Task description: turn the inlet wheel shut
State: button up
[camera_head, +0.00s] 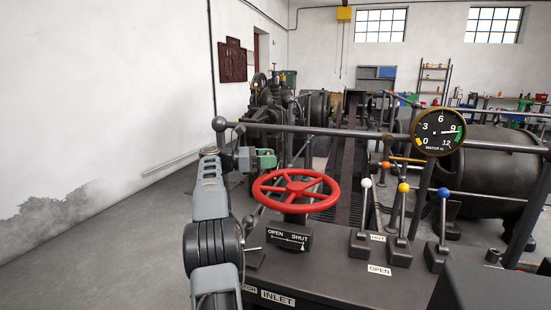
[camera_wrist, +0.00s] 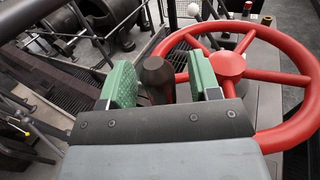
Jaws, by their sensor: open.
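The red inlet wheel (camera_head: 296,185) lies roughly level above a dark block with an OPEN–SHUT plate (camera_head: 289,236); the plate's pointer is too small to read surely. My gripper (camera_head: 262,158) is at the wheel's far left edge in the head view. In the wrist view the red wheel (camera_wrist: 232,63) fills the right side. My gripper (camera_wrist: 160,82) is open, its green pads apart. A dark upright knob (camera_wrist: 157,77) shows between the pads, by the wheel's rim. I cannot tell whether either pad touches it.
An INLET label (camera_head: 278,298) is on the desk's front edge. Levers with white (camera_head: 366,183), yellow (camera_head: 403,188) and blue (camera_head: 443,193) knobs stand to the right. A water gauge (camera_head: 438,132) hangs on a rail (camera_head: 330,131) behind the wheel. Open floor is at left.

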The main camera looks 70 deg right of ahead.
jog(key=p+v, duration=0.2)
jog(key=v, duration=0.9)
jog(key=shift+w, duration=0.3)
jog(key=shift+a+f, duration=0.1)
jog(key=shift+c, duration=0.3)
